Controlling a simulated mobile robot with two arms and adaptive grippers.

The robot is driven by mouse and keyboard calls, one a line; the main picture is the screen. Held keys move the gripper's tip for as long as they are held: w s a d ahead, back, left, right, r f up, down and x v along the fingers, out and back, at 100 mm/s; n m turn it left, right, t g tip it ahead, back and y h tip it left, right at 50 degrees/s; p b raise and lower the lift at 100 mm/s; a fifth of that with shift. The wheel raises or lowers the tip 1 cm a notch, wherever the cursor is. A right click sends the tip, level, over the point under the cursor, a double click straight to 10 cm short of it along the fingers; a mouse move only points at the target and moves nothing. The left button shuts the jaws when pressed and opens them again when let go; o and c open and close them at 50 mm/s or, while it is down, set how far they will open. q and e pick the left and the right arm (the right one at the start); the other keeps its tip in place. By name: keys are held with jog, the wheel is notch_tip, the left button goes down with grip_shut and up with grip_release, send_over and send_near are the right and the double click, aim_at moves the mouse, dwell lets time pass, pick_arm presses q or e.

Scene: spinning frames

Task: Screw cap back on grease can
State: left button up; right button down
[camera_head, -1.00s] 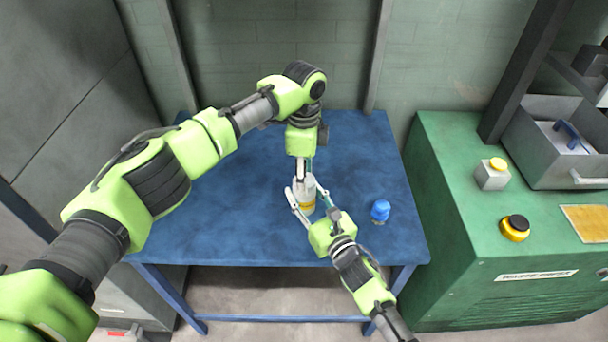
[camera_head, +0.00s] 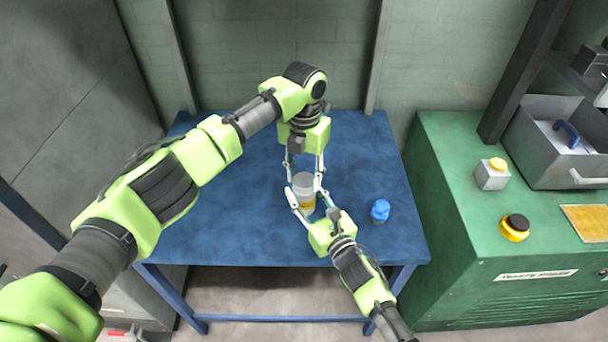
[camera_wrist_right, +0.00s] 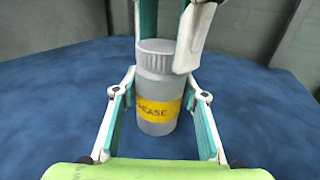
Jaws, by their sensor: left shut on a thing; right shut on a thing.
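The grease can (camera_head: 306,203) is a pale grey cylinder with a yellow band, upright on the blue table. The band reads "EASE" in the right wrist view (camera_wrist_right: 157,108). A grey ribbed cap (camera_wrist_right: 154,57) sits on top of the can; whether its thread is engaged I cannot tell. My left gripper (camera_head: 305,180) comes from above, its fingers on either side of the cap, shut on it. My right gripper (camera_head: 307,196) reaches in from the front, its fingers shut on either side of the can body.
A blue-capped small object (camera_head: 380,211) stands on the blue table (camera_head: 230,220) to the right of the can. The green cabinet (camera_head: 450,230) with buttons and a grey tray (camera_head: 550,165) stands farther right. The table's left part is clear.

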pick_arm(q)
jog(key=shift+m, duration=1.1)
jog(key=o, duration=0.7)
jog(key=shift+r, duration=2.3)
jog(key=shift+c, duration=0.7)
